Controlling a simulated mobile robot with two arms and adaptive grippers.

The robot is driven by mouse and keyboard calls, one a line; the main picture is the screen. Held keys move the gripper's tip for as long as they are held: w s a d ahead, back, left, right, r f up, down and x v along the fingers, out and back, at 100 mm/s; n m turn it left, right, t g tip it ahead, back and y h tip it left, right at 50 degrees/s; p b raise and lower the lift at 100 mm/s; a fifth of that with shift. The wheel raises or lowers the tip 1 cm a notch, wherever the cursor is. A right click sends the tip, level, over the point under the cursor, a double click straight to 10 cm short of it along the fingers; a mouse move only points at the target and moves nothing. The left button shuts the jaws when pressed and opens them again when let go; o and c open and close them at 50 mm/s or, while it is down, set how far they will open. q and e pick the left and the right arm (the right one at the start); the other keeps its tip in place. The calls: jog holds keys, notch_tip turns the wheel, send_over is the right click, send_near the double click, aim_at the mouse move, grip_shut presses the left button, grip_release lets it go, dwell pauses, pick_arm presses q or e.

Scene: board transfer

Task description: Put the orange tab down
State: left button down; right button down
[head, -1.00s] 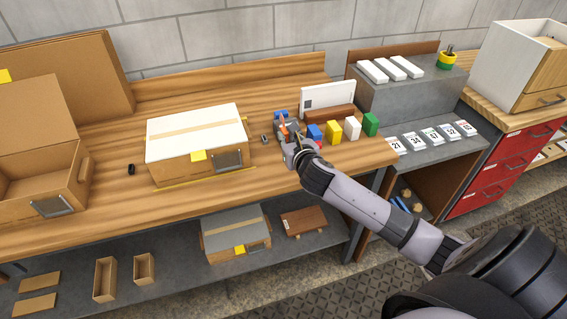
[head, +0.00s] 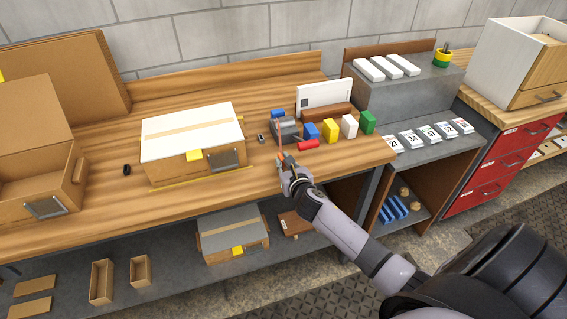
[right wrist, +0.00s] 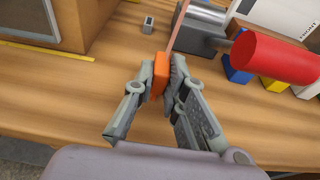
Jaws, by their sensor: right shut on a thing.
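The orange tab (right wrist: 160,75) is between the fingers of my right gripper (right wrist: 155,88) in the right wrist view. A thin pinkish strip (right wrist: 180,28) extends from the tab toward the grey device. In the head view my right gripper (head: 284,163) is over the front part of the wooden bench (head: 215,195), with the tab (head: 281,156) small at its tips. I cannot tell whether the tab touches the bench top. My left gripper is not in view.
A grey device (head: 286,129) with a red cylinder (head: 308,146) is just behind the gripper. Blue (head: 311,131), yellow (head: 330,130), white and green blocks stand to the right. A white-topped box (head: 192,135) is left. Bare wood lies between the box and gripper.

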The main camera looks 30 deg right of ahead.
jog(key=shift+f, duration=0.15)
jog(key=c, duration=1.6)
grip_release()
